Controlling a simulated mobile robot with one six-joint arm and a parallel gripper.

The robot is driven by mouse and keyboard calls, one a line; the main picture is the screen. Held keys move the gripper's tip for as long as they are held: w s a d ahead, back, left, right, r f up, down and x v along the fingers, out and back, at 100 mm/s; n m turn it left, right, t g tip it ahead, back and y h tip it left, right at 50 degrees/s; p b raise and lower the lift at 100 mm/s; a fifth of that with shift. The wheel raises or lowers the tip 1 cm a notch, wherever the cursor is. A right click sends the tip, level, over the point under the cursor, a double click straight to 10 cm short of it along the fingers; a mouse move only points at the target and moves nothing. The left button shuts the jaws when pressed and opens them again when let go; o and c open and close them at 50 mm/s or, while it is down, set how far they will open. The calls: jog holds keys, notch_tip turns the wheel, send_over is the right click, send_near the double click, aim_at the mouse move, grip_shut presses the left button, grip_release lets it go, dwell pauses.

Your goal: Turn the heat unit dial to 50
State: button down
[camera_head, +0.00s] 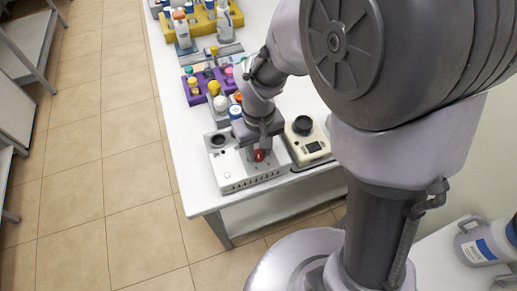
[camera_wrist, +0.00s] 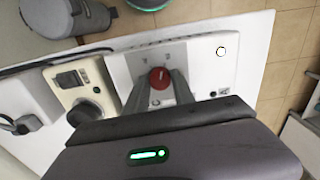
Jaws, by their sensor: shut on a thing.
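The heat unit (camera_head: 225,171) is a white box at the table's near end, with a dark round well on top; it also shows in the wrist view (camera_wrist: 208,62). Its red dial (camera_wrist: 160,77) sits between my gripper's two fingers; the dial also shows in the head view (camera_head: 259,155). My gripper (camera_wrist: 161,88) points down over the unit and is shut on the dial. A pale mark shows on the dial's top, but the number it points to cannot be read.
A cream device (camera_head: 311,147) with a small screen and dark knob stands right beside the heat unit. Racks of bottles, one purple (camera_head: 197,96) and one yellow (camera_head: 203,22), stand farther along the white table (camera_head: 172,110).

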aim_at(258, 153)
jog(key=shift+m, duration=0.9)
jog(key=c, duration=1.1)
grip_release()
jog(key=shift+o, duration=0.2)
notch_tip(258, 153, up, 17)
jog(key=p, duration=0.7)
jog(key=shift+r, duration=0.2)
